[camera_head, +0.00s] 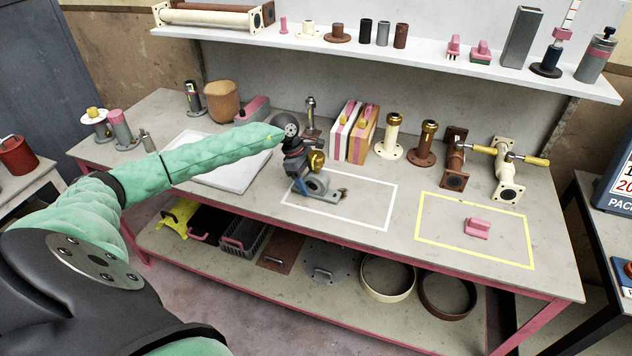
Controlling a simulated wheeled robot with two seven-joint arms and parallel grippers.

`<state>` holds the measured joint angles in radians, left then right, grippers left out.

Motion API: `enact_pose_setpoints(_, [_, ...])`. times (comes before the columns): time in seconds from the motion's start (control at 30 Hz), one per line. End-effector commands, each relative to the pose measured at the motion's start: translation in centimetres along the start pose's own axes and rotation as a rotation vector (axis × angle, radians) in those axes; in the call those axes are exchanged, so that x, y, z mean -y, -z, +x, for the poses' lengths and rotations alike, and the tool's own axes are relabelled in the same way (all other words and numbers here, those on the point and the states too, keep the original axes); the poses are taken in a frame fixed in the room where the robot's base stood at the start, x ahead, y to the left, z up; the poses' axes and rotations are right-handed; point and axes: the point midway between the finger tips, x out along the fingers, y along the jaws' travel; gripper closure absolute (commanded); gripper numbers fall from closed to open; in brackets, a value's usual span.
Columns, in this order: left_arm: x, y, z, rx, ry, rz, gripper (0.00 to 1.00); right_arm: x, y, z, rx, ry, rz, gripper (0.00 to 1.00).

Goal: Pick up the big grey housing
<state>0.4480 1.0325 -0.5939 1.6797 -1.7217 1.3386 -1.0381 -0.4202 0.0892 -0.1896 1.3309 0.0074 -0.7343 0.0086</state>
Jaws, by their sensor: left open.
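The big grey housing (318,187) is a blue-grey block with a round bore and a flat foot. It sits inside the white outlined rectangle on the workbench (400,192). My left arm, in a green sleeve, reaches in from the left. My left gripper (303,172) is open, pointing down right at the housing. It hides the housing's upper left part, and I cannot tell whether the fingers touch it. A brass-coloured round part shows beside the gripper. My right gripper is not in view.
A pink block (477,228) lies in the yellow outlined rectangle. Striped blocks (355,135), flanged pipes (391,137) and valves (507,170) stand along the back. A white board (225,172) lies left. A loaded shelf (420,58) overhangs the bench. Bare bench lies between the two rectangles.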

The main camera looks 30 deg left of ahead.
Motion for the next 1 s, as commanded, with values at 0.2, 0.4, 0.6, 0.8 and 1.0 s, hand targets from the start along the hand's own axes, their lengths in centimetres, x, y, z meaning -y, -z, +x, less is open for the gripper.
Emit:
enact_pose_setpoints(0.2, [0.01, 0.01, 0.09, 0.000, 0.000, 0.000, 0.33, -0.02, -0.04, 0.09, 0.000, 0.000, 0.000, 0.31])
enact_pose_setpoints(0.4, [0.01, 0.01, 0.08, 0.000, 0.000, 0.000, 0.68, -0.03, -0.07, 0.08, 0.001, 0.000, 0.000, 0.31])
enact_pose_setpoints(0.6, [-0.04, -0.05, -0.05, 0.001, -0.001, 0.000, 1.00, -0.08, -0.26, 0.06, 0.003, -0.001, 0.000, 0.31])
enact_pose_setpoints(0.8, [-0.04, -0.06, -0.05, 0.001, -0.001, 0.000, 1.00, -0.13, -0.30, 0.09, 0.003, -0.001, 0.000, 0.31])
enact_pose_setpoints(1.0, [-0.07, -0.24, -0.52, 0.001, -0.002, 0.000, 1.00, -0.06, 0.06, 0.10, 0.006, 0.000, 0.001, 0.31])
